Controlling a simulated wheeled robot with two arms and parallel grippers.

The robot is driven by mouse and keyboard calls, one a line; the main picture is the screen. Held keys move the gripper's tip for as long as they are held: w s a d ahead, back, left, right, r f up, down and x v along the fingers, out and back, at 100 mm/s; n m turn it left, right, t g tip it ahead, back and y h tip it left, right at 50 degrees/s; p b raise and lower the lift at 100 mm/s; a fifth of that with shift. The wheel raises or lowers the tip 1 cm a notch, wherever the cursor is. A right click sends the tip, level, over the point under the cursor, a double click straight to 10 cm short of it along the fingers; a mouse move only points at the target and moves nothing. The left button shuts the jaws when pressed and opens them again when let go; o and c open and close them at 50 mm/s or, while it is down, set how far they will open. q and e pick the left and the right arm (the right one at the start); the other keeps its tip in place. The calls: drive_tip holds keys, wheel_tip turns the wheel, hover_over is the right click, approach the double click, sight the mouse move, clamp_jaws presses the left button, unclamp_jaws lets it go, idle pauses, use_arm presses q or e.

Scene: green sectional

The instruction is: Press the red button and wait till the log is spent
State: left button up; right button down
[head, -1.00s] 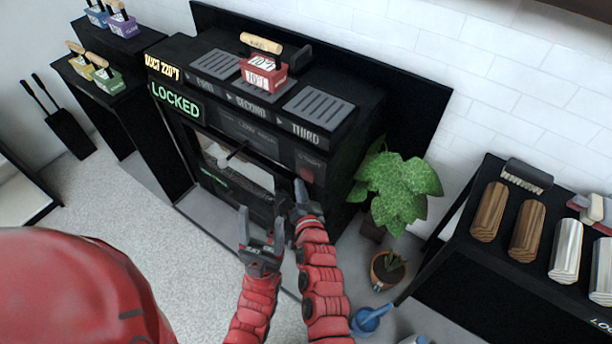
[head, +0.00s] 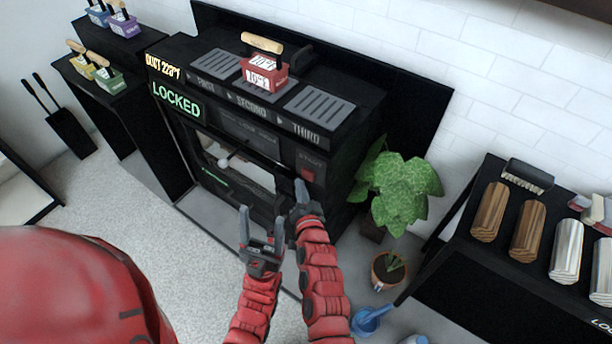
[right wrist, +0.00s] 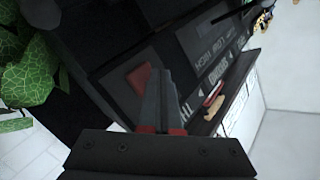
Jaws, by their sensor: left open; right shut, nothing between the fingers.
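The red button (head: 308,174) sits at the right of the black stove's (head: 350,130) front, below the word THIRD. My right gripper (head: 301,186) is shut and empty, with its tips just below the button. In the right wrist view the button (right wrist: 139,77) shows beside the shut fingers (right wrist: 160,85); I cannot tell whether they touch it. My left gripper (head: 261,222) is open and empty in front of the stove. A green LOCKED sign (head: 176,100) is lit at the stove's left. The stove window (head: 240,172) is partly hidden by its handle; no log can be made out clearly inside.
A red box with a wooden handle (head: 264,72) stands on the stove top. A leafy plant (head: 400,190) is close on the right. Several logs (head: 527,230) lie on the black stand at far right. Pale floor (head: 190,270) is open at left.

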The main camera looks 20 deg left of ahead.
drive_tip(key=shift+w, duration=0.15)
idle(0.5)
drive_tip(key=shift+w+d, duration=0.15)
drive_tip(key=shift+w, duration=0.15)
drive_tip(key=shift+w+d+b, duration=0.25)
drive_tip(key=shift+w+b, duration=0.25)
drive_tip(key=shift+b, duration=0.05)
idle(0.7)
drive_tip(key=shift+s+a+p, duration=0.2)
drive_tip(key=shift+s+p, duration=0.15)
drive_tip(key=shift+s, duration=0.15)
drive_tip(key=shift+s+a+p, duration=0.15)
drive_tip(key=shift+s+p, duration=0.15)
drive_tip(key=shift+s, duration=0.15)
